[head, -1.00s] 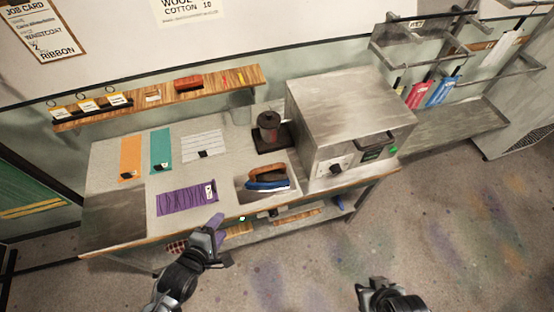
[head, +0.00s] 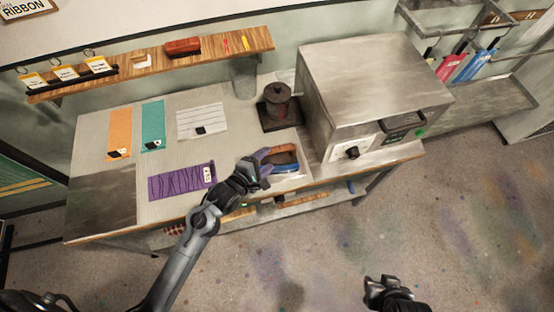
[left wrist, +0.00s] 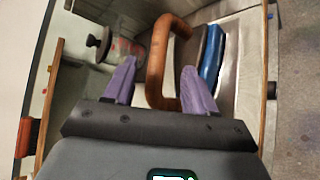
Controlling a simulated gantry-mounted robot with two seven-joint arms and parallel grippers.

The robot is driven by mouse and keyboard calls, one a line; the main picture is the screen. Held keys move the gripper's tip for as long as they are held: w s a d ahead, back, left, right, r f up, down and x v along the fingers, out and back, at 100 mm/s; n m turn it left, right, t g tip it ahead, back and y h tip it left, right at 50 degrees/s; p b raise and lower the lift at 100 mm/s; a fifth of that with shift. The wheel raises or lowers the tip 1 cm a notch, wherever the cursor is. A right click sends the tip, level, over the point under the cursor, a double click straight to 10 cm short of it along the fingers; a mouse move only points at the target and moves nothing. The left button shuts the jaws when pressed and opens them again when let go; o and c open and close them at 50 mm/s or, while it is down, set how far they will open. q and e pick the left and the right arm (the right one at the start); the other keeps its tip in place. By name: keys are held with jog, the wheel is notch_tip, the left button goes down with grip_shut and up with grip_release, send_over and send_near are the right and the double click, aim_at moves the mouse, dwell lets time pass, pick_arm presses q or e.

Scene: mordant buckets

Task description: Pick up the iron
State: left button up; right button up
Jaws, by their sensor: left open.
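The iron (head: 285,165) has a brown wooden handle and a blue body. It rests on a pale tray or pad (head: 299,180) near the front edge of the bench. In the left wrist view its handle (left wrist: 156,62) stands between the two purple fingers, with the blue body (left wrist: 212,58) to the right. My left gripper (head: 264,161) is open at the iron's left side; its fingertips (left wrist: 157,72) lie on either side of the handle, and I cannot tell whether they touch it. My right gripper (head: 382,285) is low over the floor, away from the bench; its fingers are unclear.
A grey metal box with a dial (head: 362,90) stands right of the iron. A dark round pot (head: 279,104) stands behind it. Purple (head: 176,182), teal (head: 153,125) and orange (head: 120,133) cloths lie to the left. A wooden shelf (head: 220,55) is on the wall.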

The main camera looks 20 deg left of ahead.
aim_at(274, 151)
pick_arm(q)
jog(key=shift+x, duration=3)
jog(key=shift+a+r, duration=0.1)
grip_shut()
jog(key=shift+r, duration=0.2)
